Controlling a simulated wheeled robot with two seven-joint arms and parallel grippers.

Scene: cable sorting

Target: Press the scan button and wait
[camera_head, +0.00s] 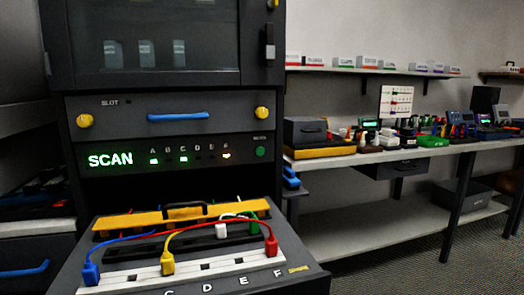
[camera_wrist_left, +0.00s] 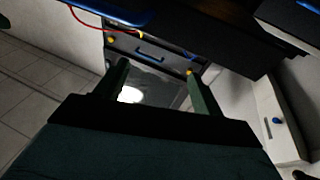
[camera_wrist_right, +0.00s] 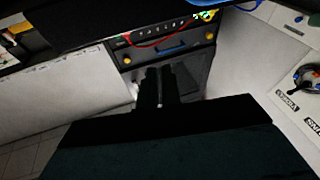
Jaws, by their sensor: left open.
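A dark scan panel (camera_head: 185,156) in the head view shows "SCAN" in lit green letters. Small lamps sit under the letters A to F; A and C are green, and one near the right end is orange-white. A round green button (camera_head: 261,152) is at the panel's right end, under a small label. No gripper is near it in the head view. My left gripper (camera_wrist_left: 157,70) shows in the left wrist view, its fingers wide apart with nothing between them. My right gripper (camera_wrist_right: 159,72) shows in the right wrist view, its fingers together with no object seen between them.
A pulled-out tray (camera_head: 310,283) below the panel holds a white strip (camera_head: 205,270) with blue, yellow and red cable plugs, plus a yellow bar (camera_head: 135,221). Above is a drawer with a blue handle (camera_head: 178,116). A cluttered bench (camera_head: 440,151) stands at right.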

